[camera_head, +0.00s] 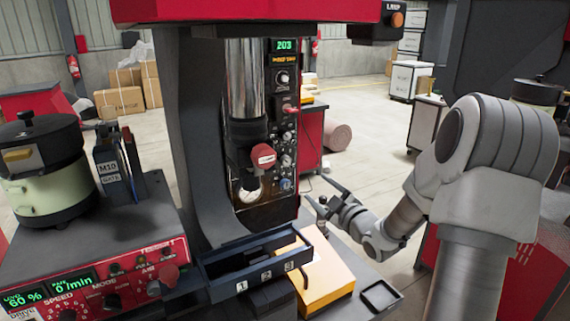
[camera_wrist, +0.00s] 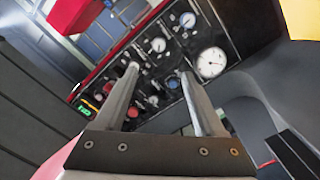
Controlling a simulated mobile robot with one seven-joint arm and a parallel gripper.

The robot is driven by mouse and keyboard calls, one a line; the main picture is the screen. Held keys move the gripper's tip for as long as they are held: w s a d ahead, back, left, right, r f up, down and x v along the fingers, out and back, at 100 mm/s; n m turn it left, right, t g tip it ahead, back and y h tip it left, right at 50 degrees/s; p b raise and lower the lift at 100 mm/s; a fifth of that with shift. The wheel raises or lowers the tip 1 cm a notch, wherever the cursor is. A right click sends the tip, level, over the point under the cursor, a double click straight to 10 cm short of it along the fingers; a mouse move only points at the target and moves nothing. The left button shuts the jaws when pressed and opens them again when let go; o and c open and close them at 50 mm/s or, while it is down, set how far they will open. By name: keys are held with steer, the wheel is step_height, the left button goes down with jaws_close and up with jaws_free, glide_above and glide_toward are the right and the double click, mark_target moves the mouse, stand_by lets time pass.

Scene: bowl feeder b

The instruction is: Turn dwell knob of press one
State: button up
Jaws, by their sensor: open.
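The press (camera_head: 185,110) stands in the middle of the head view, with a black control panel (camera_head: 272,100) on its right side. The panel has a green display (camera_head: 285,45) reading 203 and a silver-rimmed knob (camera_head: 282,78) below it; several smaller knobs sit lower down. I cannot read which is the dwell knob. My gripper (camera_head: 318,190) is open and empty, to the right of the press and below the panel. In the wrist view my gripper (camera_wrist: 159,71) has its fingers apart, pointing at the panel (camera_wrist: 145,55) with its knobs and a white gauge (camera_wrist: 211,62). No contact shows.
A red feeder console (camera_head: 140,285) carrying a bowl (camera_head: 45,165) stands at the left. A red lever knob (camera_head: 263,156) sticks out at the press front.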

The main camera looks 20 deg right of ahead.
mark_target(287, 162)
steer(key=w+a, duration=0.1)
steer(key=w, duration=0.4)
steer(key=w+p, duration=0.1)
steer(key=w, duration=0.5)
steer(key=w+a+p, duration=0.1)
steer(key=w, duration=0.5)
steer(key=shift+w+a, duration=0.1)
steer(key=shift+a, duration=0.2)
jaws_close()
